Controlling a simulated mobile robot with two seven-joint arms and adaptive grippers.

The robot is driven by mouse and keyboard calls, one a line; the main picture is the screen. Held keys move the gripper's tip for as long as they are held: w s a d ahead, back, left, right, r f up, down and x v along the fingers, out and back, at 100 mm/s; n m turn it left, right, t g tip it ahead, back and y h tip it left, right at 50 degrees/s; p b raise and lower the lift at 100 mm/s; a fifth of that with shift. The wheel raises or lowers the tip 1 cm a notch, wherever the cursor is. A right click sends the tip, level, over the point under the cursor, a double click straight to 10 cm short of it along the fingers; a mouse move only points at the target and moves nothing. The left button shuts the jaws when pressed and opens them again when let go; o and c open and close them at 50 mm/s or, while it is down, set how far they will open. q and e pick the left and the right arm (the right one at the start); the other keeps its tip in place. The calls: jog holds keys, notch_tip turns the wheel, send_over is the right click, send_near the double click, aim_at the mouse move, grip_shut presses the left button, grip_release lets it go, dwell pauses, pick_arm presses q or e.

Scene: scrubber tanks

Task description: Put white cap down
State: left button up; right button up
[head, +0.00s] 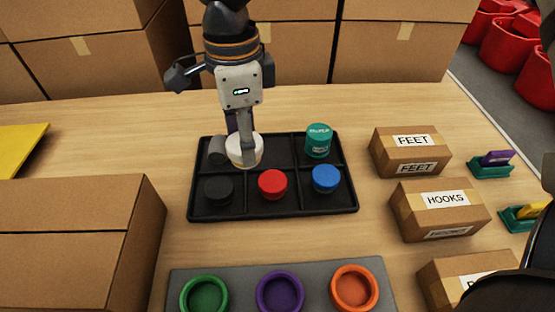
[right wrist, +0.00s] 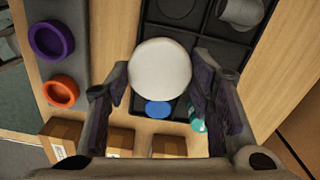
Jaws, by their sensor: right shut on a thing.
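The white cap (head: 236,158) is between the fingers of my right gripper (head: 240,142), which is shut on it. The cap is over the far row of the black tray (head: 275,216), by the divider between the left and middle compartments. How high it is above the tray floor I cannot tell. In the right wrist view the white cap (right wrist: 160,68) lies between the fingers of my right gripper (right wrist: 160,85), and the red cap is hidden there. My left gripper is not in view.
The tray holds black (head: 218,190), red (head: 272,183) and blue (head: 326,178) caps in front, a teal jar (head: 318,141) far right and a grey cup (head: 217,151) far left. A rack (head: 240,278) of coloured rings is nearer. Labelled boxes (head: 411,151) stand right, a carton (head: 70,240) left.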

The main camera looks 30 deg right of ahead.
jog(key=w+d+f+b, duration=0.2)
jog(key=w+d+f, duration=0.6)
jog(key=w+f, duration=0.1)
jog(key=shift+w+d, duration=0.1)
jog(key=shift+d, duration=0.3)
jog(key=shift+w+d+f, duration=0.15)
jog(key=shift+f, duration=0.05)
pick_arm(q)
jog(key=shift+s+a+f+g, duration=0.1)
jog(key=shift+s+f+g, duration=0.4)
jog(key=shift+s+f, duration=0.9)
pick_arm(e)
jog(key=shift+w+d+f, duration=0.15)
jog(key=shift+f, duration=0.75)
jog(key=shift+w+d+f, duration=0.1)
jog(key=shift+f, duration=0.75)
jog(key=shift+f, duration=0.1)
jog(key=shift+f, duration=0.15)
jog(key=o, duration=0.9)
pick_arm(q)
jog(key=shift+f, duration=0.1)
pick_arm(e)
jog(key=shift+o, duration=0.2)
